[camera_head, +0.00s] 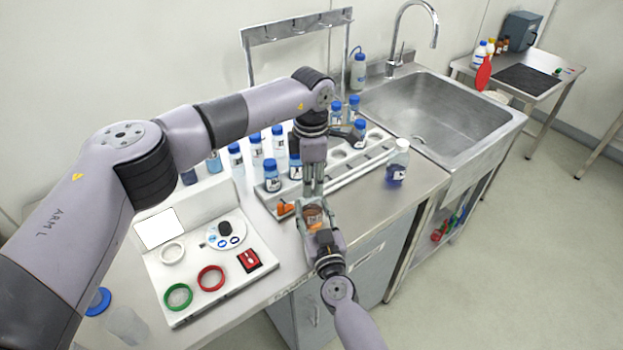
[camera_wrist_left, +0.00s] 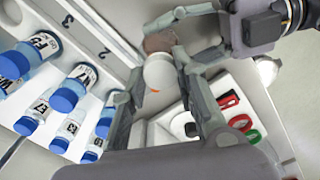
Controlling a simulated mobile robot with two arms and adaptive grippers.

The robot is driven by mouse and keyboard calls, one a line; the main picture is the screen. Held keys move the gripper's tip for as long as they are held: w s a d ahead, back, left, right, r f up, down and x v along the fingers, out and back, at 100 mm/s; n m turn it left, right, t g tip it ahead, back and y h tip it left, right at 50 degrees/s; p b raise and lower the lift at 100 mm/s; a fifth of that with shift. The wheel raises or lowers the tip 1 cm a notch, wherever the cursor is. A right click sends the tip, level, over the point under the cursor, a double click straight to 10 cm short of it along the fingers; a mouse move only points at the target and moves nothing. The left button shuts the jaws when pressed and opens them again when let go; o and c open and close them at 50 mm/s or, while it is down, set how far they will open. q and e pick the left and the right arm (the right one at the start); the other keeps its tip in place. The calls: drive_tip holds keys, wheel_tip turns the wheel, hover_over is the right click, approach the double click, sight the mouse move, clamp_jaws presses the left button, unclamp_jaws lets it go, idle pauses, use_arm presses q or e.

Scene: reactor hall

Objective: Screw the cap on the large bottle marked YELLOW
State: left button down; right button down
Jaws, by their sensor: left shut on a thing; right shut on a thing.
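My left gripper (camera_head: 313,194) points down just above my right gripper (camera_head: 315,217), in front of the white rack. A brown item (camera_head: 312,211) sits between the right jaws. In the left wrist view a rounded white part (camera_wrist_left: 161,73) with a small orange mark lies between my left fingers (camera_wrist_left: 158,92). A brown part (camera_wrist_left: 158,43) adjoins it, with the right fingers around it. I cannot tell whether white and brown are cap and bottle, or whether they are separate. No YELLOW marking is readable.
Blue-capped bottles (camera_head: 272,176) stand in and around the rack (camera_head: 345,176). A white-capped bottle with blue liquid (camera_head: 398,162) stands right of it. A white panel (camera_head: 187,258) with coloured rings lies at left. A steel sink (camera_head: 440,118) is behind right.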

use_arm(q)
drive_tip(key=m, duration=0.4)
drive_tip(key=c, duration=1.3)
unclamp_jaws()
drive_tip(key=shift+r, duration=2.25)
